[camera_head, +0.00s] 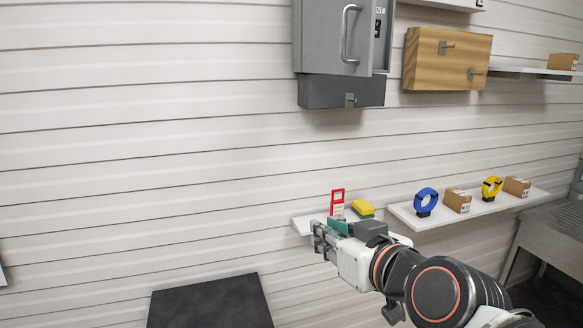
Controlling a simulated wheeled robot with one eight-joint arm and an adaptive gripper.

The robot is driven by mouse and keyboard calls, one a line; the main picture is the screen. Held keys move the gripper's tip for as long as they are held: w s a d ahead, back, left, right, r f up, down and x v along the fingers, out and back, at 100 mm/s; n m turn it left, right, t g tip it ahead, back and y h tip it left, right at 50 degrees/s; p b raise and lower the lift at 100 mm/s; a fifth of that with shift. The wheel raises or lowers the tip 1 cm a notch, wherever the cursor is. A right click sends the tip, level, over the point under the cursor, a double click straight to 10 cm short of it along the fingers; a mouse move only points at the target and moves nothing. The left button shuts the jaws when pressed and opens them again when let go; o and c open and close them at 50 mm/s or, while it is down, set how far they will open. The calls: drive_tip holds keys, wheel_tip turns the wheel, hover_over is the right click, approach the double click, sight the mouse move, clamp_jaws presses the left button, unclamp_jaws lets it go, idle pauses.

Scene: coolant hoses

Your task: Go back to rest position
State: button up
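My gripper (322,241) is in the middle of the head view, at the end of my arm, which comes in from the lower right. It is in front of and slightly below a small white shelf (303,224). Its fingers point left, and I cannot tell whether they are open or shut. A teal piece (339,226) shows at the gripper's top; I cannot tell whether it is held or lies behind. A red tag (337,198) stands upright and a yellow-green sponge (363,208) lies on the small shelf, just beyond the gripper.
A longer white shelf (478,211) at right holds a blue ring clamp (426,203), a yellow ring clamp (491,188) and small boxes. A grey cabinet (328,40) and wooden panel (425,62) hang above. A dark flat surface (210,303) is lower left.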

drive_tip(key=s+d+f+m+g+h+b, duration=0.1)
drive_tip(key=s+d+f+g+b, duration=0.1)
drive_tip(key=f, duration=0.7)
drive_tip(key=s+d+f+m+g+h+b, duration=0.1)
drive_tip(key=s+d+f+g+h+b, duration=0.1)
drive_tip(key=s+d+f+b, duration=0.2)
drive_tip(key=s+d+f+m+g+h+b, duration=0.2)
drive_tip(key=d+f, duration=0.5)
drive_tip(key=f, duration=0.7)
drive_tip(key=shift+s+d+f+g+b, duration=0.2)
drive_tip(key=shift+s+d+g+b, duration=0.1)
drive_tip(key=shift+s+b, duration=0.7)
drive_tip(key=shift+s, duration=0.15)
